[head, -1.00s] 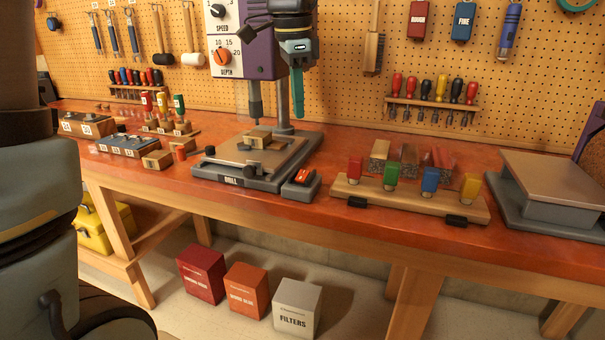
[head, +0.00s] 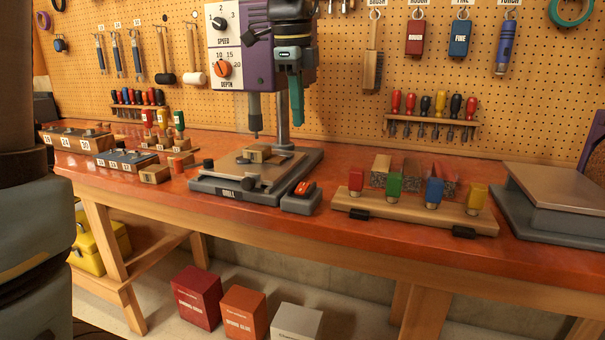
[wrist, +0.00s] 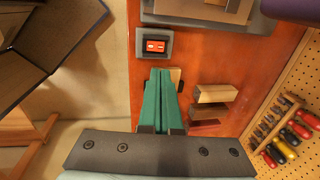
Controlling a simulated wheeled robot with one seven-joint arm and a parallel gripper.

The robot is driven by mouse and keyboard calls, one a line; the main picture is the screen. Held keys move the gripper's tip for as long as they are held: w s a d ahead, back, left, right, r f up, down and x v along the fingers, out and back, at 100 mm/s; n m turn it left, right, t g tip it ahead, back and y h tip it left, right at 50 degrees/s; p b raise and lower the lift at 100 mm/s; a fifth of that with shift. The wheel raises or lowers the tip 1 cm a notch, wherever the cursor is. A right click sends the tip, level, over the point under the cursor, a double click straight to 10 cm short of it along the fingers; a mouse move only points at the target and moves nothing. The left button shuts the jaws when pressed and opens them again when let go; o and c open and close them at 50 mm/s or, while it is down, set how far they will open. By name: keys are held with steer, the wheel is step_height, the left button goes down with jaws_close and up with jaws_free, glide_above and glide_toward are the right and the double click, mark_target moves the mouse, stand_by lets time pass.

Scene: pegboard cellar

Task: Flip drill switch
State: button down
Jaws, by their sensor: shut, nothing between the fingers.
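The drill press (head: 265,45) stands on the bench with its purple head, SPEED and DEPTH dials and a base labelled DRILL (head: 229,193). The drill switch is a small grey box with a red rocker (head: 304,188), at the right front corner of that base. In the wrist view the switch (wrist: 156,46) shows beyond my fingertips, with two pale marks on its red rocker. My gripper (head: 298,122) hangs in the air above the bench, in front of the drill head's right side. Its green fingers (wrist: 160,72) are shut and empty, pointing down, apart from the switch.
A wooden rack with red, green, blue and yellow-handled pieces (head: 415,212) stands right of the switch, with rough blocks behind it. A grey plate stand (head: 555,190) is further right. Numbered blocks (head: 80,139) lie left. The bench front before the switch is clear.

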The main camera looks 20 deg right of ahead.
mark_target(304, 185)
steer(key=f, duration=0.4)
steer(key=w+d+f, duration=0.1)
steer(key=f, duration=0.4)
steer(key=f+p, duration=0.1)
steer(key=f, duration=0.3)
steer(key=shift+w+d+f, duration=0.3)
steer(key=shift+w+f, duration=0.05)
steer(key=shift+f, duration=0.05)
steer(key=shift+r+p, duration=0.1)
steer(key=shift+p, duration=0.4)
